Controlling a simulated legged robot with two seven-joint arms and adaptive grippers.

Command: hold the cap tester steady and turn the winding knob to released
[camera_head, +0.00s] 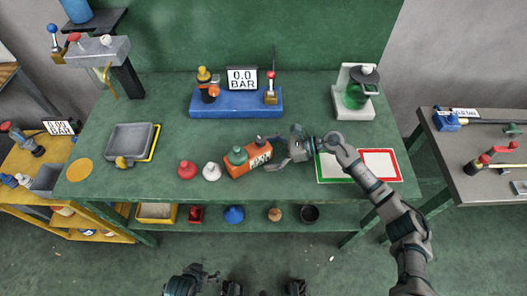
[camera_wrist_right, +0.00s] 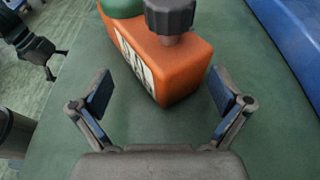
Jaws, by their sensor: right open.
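The cap tester (camera_head: 250,160) is an orange block with a label on its front, standing on the green bench. A green cap (camera_head: 237,156) sits on its left part, and a dark ribbed winding knob (camera_wrist_right: 170,14) stands on its right part. My right gripper (camera_head: 279,152) is open at the tester's right end. In the wrist view its two fingers (camera_wrist_right: 159,90) are spread on either side of the near end of the orange body, touching nothing that I can see. A dark part of my left arm with its gripper (camera_head: 192,280) shows low at the bottom edge, away from the bench; its jaws are unclear.
A red cap (camera_head: 187,170) and a white cap (camera_head: 212,171) stand left of the tester. A blue fixture (camera_head: 236,103) with a 0.0 BAR display is behind. A green-and-red bordered mat (camera_head: 381,164) lies right, under my right arm. A grey tray (camera_head: 131,138) is at left.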

